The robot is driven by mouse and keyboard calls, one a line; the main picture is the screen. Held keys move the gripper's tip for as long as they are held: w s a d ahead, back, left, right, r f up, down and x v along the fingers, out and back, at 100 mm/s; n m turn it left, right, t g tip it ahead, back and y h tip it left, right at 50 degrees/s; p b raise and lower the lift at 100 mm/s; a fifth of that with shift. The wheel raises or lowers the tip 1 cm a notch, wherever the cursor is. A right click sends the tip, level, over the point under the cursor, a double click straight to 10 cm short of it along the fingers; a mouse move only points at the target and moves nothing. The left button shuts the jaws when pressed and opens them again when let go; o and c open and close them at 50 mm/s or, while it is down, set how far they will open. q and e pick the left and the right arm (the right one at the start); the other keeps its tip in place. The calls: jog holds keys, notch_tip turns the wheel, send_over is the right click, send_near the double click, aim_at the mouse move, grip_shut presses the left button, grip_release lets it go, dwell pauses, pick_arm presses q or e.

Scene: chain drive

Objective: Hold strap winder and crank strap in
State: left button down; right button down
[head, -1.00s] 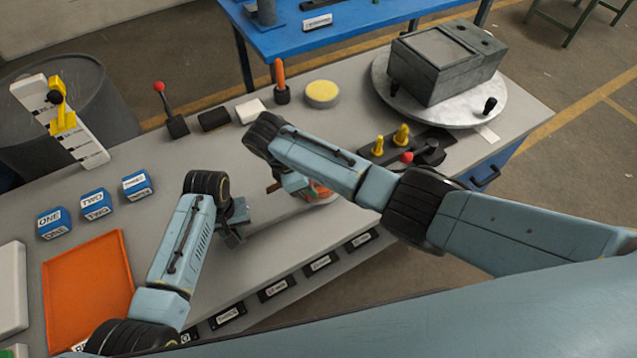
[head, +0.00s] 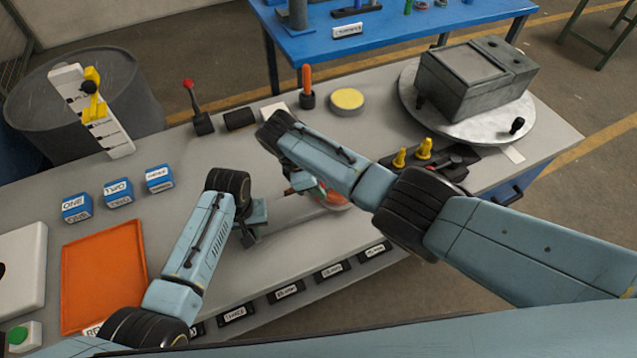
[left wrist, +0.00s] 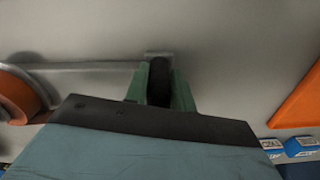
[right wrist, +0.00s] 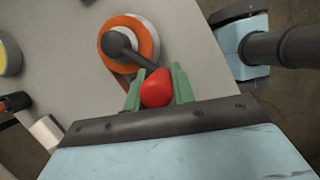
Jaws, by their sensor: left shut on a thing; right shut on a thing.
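The strap winder shows as an orange and white reel (right wrist: 130,42) with a grey hub and crank arm in the right wrist view. My right gripper (right wrist: 158,85) is shut on the red crank knob (right wrist: 157,90). In the head view the reel (head: 336,197) is partly hidden behind my right arm. My left gripper (left wrist: 160,80) is shut on a black rounded grip (left wrist: 160,82). A pale grey strip or bar (left wrist: 85,75) runs from there to the orange reel (left wrist: 18,98). In the head view the left gripper (head: 253,228) is left of the right gripper (head: 298,185).
An orange tray (head: 103,275) and several blue blocks (head: 118,193) lie to the left. A red-knobbed lever (head: 202,122), a yellow disc (head: 347,101) and a grey box on a turntable (head: 477,75) stand behind. Labels line the bench's front edge.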

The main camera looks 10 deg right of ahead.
jog(key=shift+w+a+r, duration=0.1)
jog(key=shift+r, duration=0.05)
dwell(0.6)
jog(key=c, duration=1.2)
grip_release()
jog(key=shift+o, duration=0.2)
jog(key=v, duration=1.1)
jog(key=shift+r, duration=0.4)
jog(key=shift+a, duration=0.15)
